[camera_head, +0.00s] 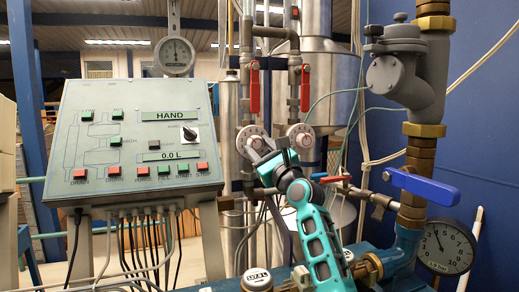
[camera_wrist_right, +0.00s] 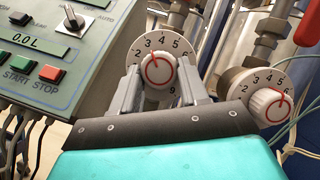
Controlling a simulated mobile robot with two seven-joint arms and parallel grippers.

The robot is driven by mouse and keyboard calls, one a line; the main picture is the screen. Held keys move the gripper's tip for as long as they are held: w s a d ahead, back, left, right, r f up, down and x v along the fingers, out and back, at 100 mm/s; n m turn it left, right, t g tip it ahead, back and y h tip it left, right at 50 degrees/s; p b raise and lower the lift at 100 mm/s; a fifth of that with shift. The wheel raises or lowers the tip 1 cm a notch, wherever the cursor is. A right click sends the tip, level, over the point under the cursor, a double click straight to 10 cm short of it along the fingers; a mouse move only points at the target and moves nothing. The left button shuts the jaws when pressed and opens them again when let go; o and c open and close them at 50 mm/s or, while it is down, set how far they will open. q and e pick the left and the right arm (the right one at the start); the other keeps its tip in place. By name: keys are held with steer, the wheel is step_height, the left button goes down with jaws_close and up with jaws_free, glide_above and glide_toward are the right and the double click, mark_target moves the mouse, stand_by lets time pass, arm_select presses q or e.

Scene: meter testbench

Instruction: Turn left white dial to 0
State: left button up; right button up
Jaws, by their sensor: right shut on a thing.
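The left white dial (camera_head: 250,137) is a round knob with a numbered scale plate, on a pipe right of the control panel. It also shows in the right wrist view (camera_wrist_right: 159,70), with a red ring and a red mark pointing up, near 3 to 4. My right gripper (camera_head: 258,155) is shut on this dial, one finger on each side of the knob in the wrist view (camera_wrist_right: 160,84). Part of the lower scale is hidden by the fingers. The right white dial (camera_head: 301,136) is beside it, untouched. My left gripper is not in view.
A sloped control panel (camera_head: 137,135) with buttons and a 0.0 L display stands at left. Red-handled valves (camera_head: 254,90) hang above the dials. A blue lever (camera_head: 422,187) and a pressure gauge (camera_head: 446,247) are at right. Pipes and cables crowd around my arm.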

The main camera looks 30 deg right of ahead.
steer(key=n+y, duration=0.1)
steer(key=n, duration=0.1)
steer(key=n+p, duration=0.1)
steer(key=n, duration=0.1)
steer(key=n+g+y, duration=0.1)
steer(key=n, duration=0.1)
steer(key=shift+d+r+y, duration=0.2)
steer(key=shift+r+y, duration=0.05)
steer(key=shift+y, duration=0.05)
steer(key=n, duration=0.2)
steer(key=n+g+y+p, duration=0.1)
steer(key=n, duration=0.1)
steer(key=shift+g, duration=0.3)
steer(key=n, duration=0.2)
steer(key=n+g, duration=0.1)
steer(key=n, duration=0.1)
steer(key=n+g, duration=0.1)
steer(key=shift+d+r+n+p, duration=0.1)
steer(key=shift+r+n+p, duration=0.2)
steer(key=shift+n, duration=0.1)
steer(key=n+g, duration=0.1)
steer(key=n, duration=0.3)
steer(key=shift+r+g+h, duration=0.15)
steer(key=shift+g+h, duration=0.25)
steer(key=shift+n, duration=0.3)
steer(key=o, duration=1.1)
steer(key=shift+c, duration=0.2)
